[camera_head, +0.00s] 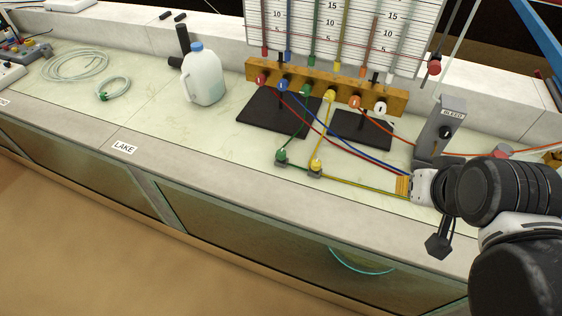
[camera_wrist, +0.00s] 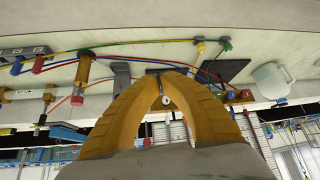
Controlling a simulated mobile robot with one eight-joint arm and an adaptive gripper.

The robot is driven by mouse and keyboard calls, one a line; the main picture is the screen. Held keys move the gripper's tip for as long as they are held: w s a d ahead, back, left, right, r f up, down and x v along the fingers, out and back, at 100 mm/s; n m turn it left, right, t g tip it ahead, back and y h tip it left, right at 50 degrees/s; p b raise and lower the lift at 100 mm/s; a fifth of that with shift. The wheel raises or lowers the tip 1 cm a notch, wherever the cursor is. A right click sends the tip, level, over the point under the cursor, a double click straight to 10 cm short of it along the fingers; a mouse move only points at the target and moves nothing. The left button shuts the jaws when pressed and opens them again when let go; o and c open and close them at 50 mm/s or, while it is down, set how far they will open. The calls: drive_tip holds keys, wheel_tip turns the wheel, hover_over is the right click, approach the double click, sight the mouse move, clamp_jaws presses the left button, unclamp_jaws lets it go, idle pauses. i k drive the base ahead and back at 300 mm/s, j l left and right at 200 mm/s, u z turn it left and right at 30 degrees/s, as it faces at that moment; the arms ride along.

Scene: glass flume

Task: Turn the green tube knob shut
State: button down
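The wooden manifold bar (camera_head: 335,86) carries a row of coloured knobs, and its green knob (camera_head: 305,90) is third from the left, between the blue and yellow ones. A green tube (camera_head: 294,133) runs from there to a green-topped fitting (camera_head: 281,156) on the bench, which also shows in the wrist view (camera_wrist: 226,44). How far the green knob is turned is too small to tell. My gripper (camera_head: 402,186) is low at the right, well apart from the green knob. In the wrist view its orange fingers (camera_wrist: 163,74) arch together at the tips with nothing held.
A yellow fitting (camera_head: 316,165) stands beside the green one. Red, blue and yellow tubes cross the bench towards my gripper. A BLEED box (camera_head: 441,131) stands behind my gripper. A jug (camera_head: 203,75) is left of the manifold. The bench front by the LAKE label (camera_head: 124,147) is clear.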

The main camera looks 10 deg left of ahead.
sight(280, 153)
drive_tip(key=j+z, duration=0.3)
drive_tip(key=k+j+z, duration=0.1)
drive_tip(key=j+z, duration=0.2)
drive_tip(key=j, duration=0.15)
drive_tip(key=k+j+z, duration=0.1)
drive_tip(key=j+z, duration=0.15)
drive_tip(key=j, duration=0.1)
